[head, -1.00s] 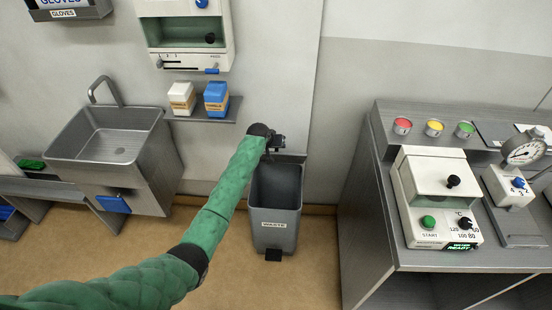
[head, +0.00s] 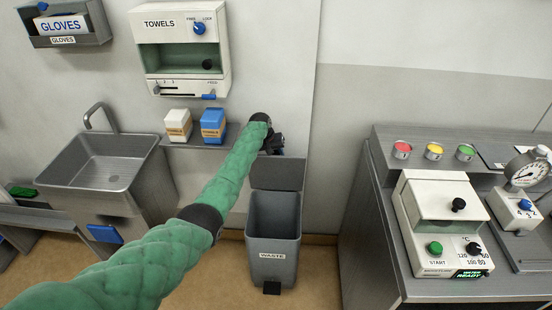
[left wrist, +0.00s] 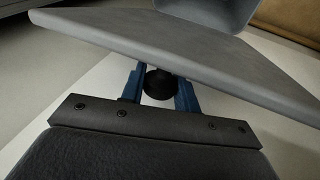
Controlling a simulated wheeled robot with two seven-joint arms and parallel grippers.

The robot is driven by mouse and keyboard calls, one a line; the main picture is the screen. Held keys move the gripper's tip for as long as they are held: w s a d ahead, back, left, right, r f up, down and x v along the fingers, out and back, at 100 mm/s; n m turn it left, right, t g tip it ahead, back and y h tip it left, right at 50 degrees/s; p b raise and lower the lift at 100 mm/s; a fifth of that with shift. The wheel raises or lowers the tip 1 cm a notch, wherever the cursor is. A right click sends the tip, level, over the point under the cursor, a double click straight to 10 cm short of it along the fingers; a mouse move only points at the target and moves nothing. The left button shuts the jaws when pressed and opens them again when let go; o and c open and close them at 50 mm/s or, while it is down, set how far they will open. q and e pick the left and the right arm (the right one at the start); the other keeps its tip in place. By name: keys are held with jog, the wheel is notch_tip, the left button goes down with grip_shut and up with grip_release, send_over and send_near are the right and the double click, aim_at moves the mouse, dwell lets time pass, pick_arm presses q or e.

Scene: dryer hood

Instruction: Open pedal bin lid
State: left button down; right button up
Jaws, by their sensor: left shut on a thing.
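The grey waste bin (head: 272,258) stands on the floor against the wall, with a WASTE label and a black pedal (head: 271,288) at its front foot. Its grey lid (head: 278,174) is raised at the back and the bin's dark inside shows. My left gripper (head: 277,146) is at the lid's top edge. In the left wrist view, its blue fingers (left wrist: 158,88) are shut on a round black knob (left wrist: 158,82) at the lid; the lid (left wrist: 185,45) also shows there as a tilted grey panel. My right gripper is not in view.
A steel sink (head: 100,172) stands left of the bin. A shelf with a white box (head: 178,124) and a blue box (head: 213,125) is on the wall near my left arm, below the towel dispenser (head: 181,50). A grey counter (head: 385,230) stands to the right.

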pick_arm(q)
jog(key=shift+w, duration=0.25)
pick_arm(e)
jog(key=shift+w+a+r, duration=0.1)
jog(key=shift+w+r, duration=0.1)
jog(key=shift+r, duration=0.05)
pick_arm(q)
jog(key=c, duration=1)
grip_release()
jog(key=shift+c, duration=0.2)
jog(key=shift+a+r, duration=0.1)
jog(key=shift+r, duration=0.15)
jog(key=b+v, duration=0.2)
jog(key=v, duration=0.5)
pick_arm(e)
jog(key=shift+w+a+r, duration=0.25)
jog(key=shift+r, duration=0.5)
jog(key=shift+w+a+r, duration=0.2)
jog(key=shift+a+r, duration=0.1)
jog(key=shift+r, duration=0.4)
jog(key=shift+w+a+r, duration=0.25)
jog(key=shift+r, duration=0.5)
pick_arm(q)
jog(key=shift+r, duration=0.15)
